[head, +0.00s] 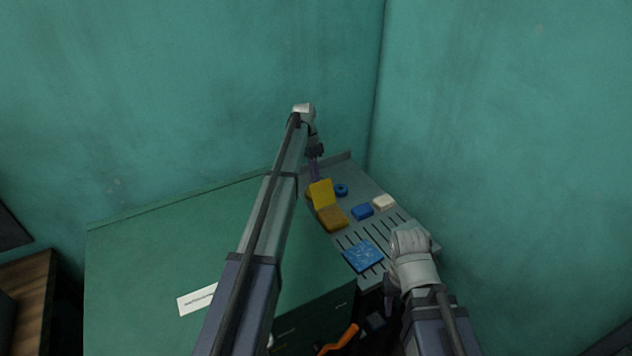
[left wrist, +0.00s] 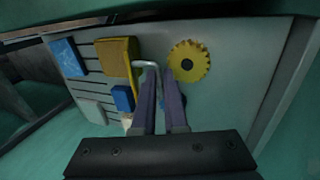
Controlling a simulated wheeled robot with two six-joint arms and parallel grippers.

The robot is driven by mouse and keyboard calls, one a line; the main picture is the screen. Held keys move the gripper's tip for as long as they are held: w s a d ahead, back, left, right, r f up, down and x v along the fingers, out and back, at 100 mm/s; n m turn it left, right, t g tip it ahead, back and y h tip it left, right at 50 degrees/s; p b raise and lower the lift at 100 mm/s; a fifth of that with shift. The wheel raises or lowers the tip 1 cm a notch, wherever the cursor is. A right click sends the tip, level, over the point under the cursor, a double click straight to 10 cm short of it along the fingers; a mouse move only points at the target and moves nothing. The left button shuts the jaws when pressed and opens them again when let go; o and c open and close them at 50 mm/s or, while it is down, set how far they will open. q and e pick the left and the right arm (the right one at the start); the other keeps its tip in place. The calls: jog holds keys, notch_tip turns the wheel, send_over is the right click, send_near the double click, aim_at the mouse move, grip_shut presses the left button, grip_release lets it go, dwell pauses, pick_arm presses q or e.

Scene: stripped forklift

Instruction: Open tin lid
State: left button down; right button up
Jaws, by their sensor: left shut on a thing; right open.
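The yellow tin (head: 333,219) sits on the grey slotted tray, and its yellow lid (head: 321,193) stands up, raised at the far side. In the left wrist view the tin (left wrist: 116,57) is at the upper left with the lid's edge beside it. A bent pale handle (left wrist: 147,64) reaches from the lid to my left fingers. My left gripper (head: 315,178) is above the lid, shut on this handle; its purple fingers also show in the left wrist view (left wrist: 163,78). My right gripper (head: 389,298) is open, low at the right near the tray's front edge, and partly hidden by its wrist.
On the tray (head: 346,168) are a blue ring (head: 341,190), a blue block (head: 362,212), a cream block (head: 384,202) and a blue patterned square (head: 363,256). A yellow gear (left wrist: 188,62) lies by the fingers. Teal walls close the back and right.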

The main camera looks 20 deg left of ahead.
pick_arm(q)
jog(key=shift+w+a+f+b, duration=0.3)
jog(key=shift+w+a+f, duration=0.1)
jog(key=shift+w+a, duration=0.3)
pick_arm(e)
jog(key=shift+f, duration=0.6)
pick_arm(q)
jog(key=shift+a, duration=0.1)
pick_arm(e)
jog(key=shift+w+a, duration=0.1)
pick_arm(q)
jog(key=c, duration=1.1)
grip_release()
jog(key=shift+o, duration=0.5)
jog(key=shift+w+a+f+h, duration=0.2)
jog(key=shift+f+h, duration=0.1)
jog(key=shift+s+d+r, duration=0.15)
pick_arm(e)
jog(key=shift+w+a, duration=0.1)
jog(key=shift+w, duration=0.1)
pick_arm(q)
jog(key=p+v, duration=0.7)
jog(key=shift+r, duration=0.35)
pick_arm(e)
notch_tip(320, 180, up, 7)
